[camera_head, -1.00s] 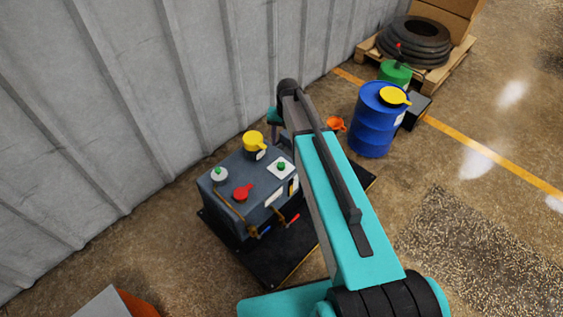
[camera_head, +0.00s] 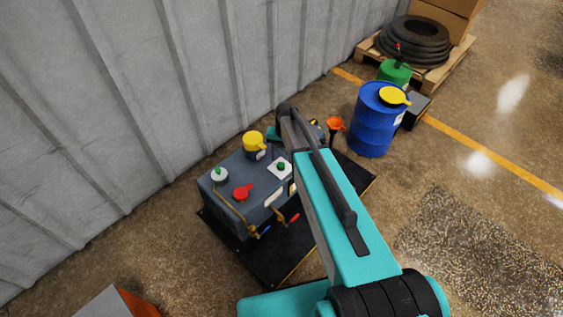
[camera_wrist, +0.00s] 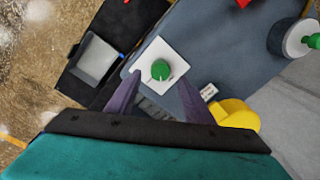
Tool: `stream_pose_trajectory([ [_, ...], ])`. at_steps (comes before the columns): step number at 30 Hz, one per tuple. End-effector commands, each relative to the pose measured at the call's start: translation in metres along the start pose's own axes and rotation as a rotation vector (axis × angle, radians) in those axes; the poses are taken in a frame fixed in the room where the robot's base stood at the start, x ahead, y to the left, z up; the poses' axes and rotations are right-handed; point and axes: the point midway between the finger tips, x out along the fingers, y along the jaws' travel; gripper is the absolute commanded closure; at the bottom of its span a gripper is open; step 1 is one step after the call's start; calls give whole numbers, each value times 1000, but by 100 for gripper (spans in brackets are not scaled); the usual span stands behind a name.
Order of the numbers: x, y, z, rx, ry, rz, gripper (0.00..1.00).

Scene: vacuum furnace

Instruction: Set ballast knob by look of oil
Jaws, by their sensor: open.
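The pump (camera_head: 240,195) is a dark grey-blue box on a black base beside the corrugated wall. A green knob (camera_head: 281,166) sits on a white square plate on its top; I take this for the ballast knob. In the wrist view the knob (camera_wrist: 161,69) shows a pale pointer line. My gripper (camera_wrist: 159,79) is open, its two dark fingers apart, with the knob seen between and just beyond their tips. I cannot tell whether they touch it. In the head view my arm hides the fingers. I cannot make out the oil or its colour.
The pump top also carries a yellow cap (camera_head: 254,140), a red handle (camera_head: 242,192) and a white, green-topped fitting (camera_head: 219,175). A blue drum (camera_head: 371,125), orange funnel (camera_head: 335,124) and green can (camera_head: 394,72) stand behind.

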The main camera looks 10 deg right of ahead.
Motion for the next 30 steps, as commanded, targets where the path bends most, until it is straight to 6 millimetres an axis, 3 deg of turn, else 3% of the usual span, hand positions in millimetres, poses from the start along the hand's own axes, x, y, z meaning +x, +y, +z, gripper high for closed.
stream_pose_trajectory([
  [10, 36, 0, 0, 0, -1, 0, 53],
  [23, 42, 0, 0, 0, 0, 0, 53],
  [30, 42, 0, 0, 0, 0, 0, 91],
])
